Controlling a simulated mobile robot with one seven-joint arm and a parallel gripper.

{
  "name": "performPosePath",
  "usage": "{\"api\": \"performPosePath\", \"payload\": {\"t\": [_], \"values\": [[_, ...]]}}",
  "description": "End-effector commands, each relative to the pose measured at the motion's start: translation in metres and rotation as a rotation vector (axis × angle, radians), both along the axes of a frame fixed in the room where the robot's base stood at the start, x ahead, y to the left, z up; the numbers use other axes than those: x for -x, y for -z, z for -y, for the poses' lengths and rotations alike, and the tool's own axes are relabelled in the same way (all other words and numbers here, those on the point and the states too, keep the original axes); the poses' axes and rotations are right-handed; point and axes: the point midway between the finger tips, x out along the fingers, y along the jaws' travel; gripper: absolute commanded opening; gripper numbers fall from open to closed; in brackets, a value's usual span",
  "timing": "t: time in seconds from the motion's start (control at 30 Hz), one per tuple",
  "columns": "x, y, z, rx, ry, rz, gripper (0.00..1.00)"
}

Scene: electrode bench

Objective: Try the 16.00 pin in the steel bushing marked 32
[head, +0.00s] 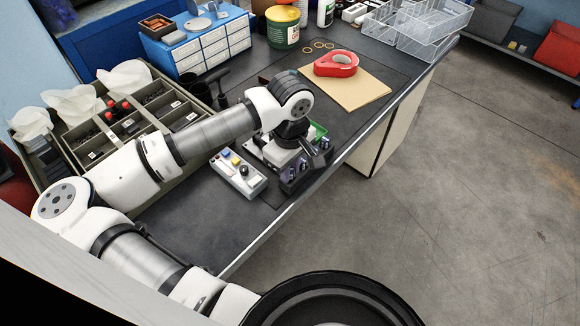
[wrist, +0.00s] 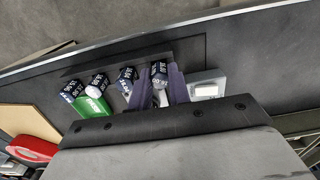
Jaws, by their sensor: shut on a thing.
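In the wrist view my gripper (wrist: 163,88) has its two purple fingers closed on either side of a dark-handled pin (wrist: 159,71); its label seems to read 16.00. The pin's lower part is hidden between the fingers, so I cannot tell whether it is still seated. More dark-handled pins (wrist: 127,75) stand in a row to its left, their labels small and tilted. In the head view the dark pin rack (head: 304,172) is at the bench's front edge, and my arm hides most of the gripper. I cannot make out the steel bushing marked 32.
A grey box with knobs (head: 238,174) sits left of the rack. A green item (wrist: 92,106) is close to the pins. A divided organiser (head: 128,127) stands at left.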

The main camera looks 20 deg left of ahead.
Motion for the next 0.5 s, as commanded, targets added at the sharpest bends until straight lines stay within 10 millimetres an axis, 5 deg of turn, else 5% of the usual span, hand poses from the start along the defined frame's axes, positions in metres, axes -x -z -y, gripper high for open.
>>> {"api": "performPosePath", "payload": {"t": [0.5], "values": [[-0.0001,0.0047,0.0,0.0,0.0,0.001,0.0]]}}
